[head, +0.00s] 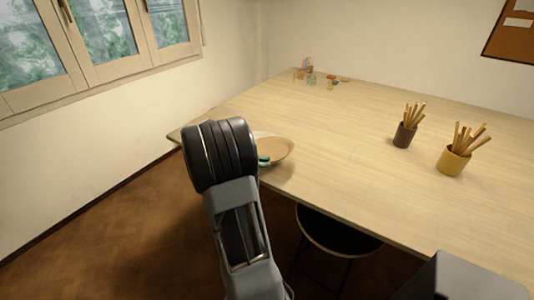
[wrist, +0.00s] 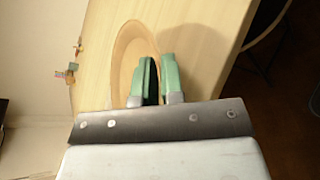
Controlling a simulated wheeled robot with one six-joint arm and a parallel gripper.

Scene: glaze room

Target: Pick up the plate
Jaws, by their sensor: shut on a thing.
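The plate (head: 277,150) is a shallow, tan, round dish near the left front edge of the wooden table. My arm hides its left part in the head view. In the wrist view the plate (wrist: 122,48) shows as a pale oval beyond my fingers. My gripper (wrist: 157,62) has green fingers, one on either side of the plate's near rim, and is shut on that rim. In the head view only a bit of green finger of my gripper (head: 264,160) shows at the rim. I cannot tell whether the plate touches the table.
A dark cup (head: 404,135) and a yellow cup (head: 453,161), both holding several wooden sticks, stand on the right of the table (head: 340,150). Small items (head: 311,79) sit at the far corner. A dark stool (head: 335,230) is at the front edge. The table's middle is clear.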

